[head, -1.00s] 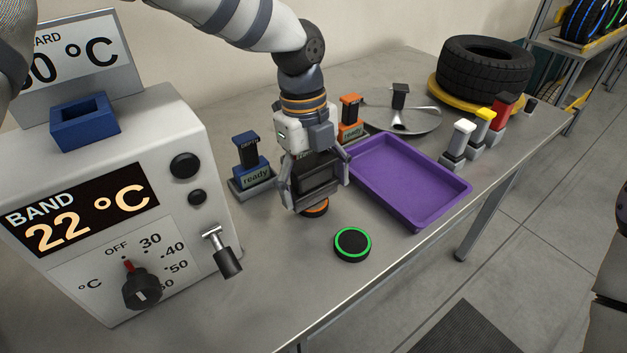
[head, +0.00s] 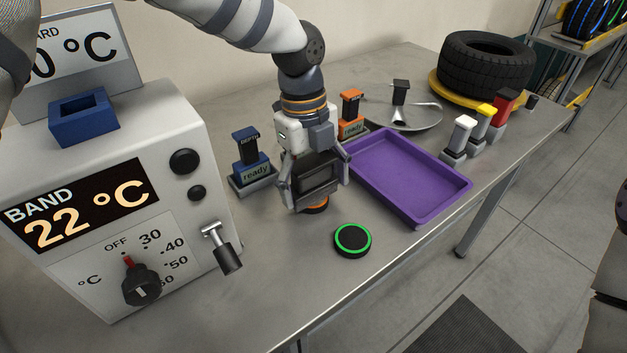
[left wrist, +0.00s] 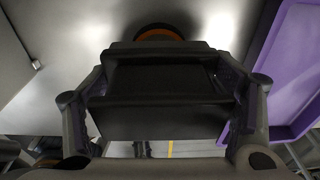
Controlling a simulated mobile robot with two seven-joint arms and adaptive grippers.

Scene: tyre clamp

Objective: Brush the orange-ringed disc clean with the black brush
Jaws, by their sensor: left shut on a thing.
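The orange-ringed disc (head: 317,210) is a low dark puck on the grey table, mostly hidden under the held tool and left fingers. Its dark top and orange ring show in part at the top of the left wrist view (left wrist: 158,34). My left gripper (head: 315,188) points down over the disc, its fingers closed on the sides of a black block, which looks like the black brush (left wrist: 160,80). The brush sits over or on the disc; I cannot tell whether they touch. My right gripper is not in view.
A green-ringed disc (head: 352,240) lies just front-right. A purple tray (head: 443,205) stands to the right. A blue-handled stand (head: 251,165) and orange-handled stand (head: 350,115) are behind. A white control box (head: 190,115) with a lever (head: 226,255) fills the left.

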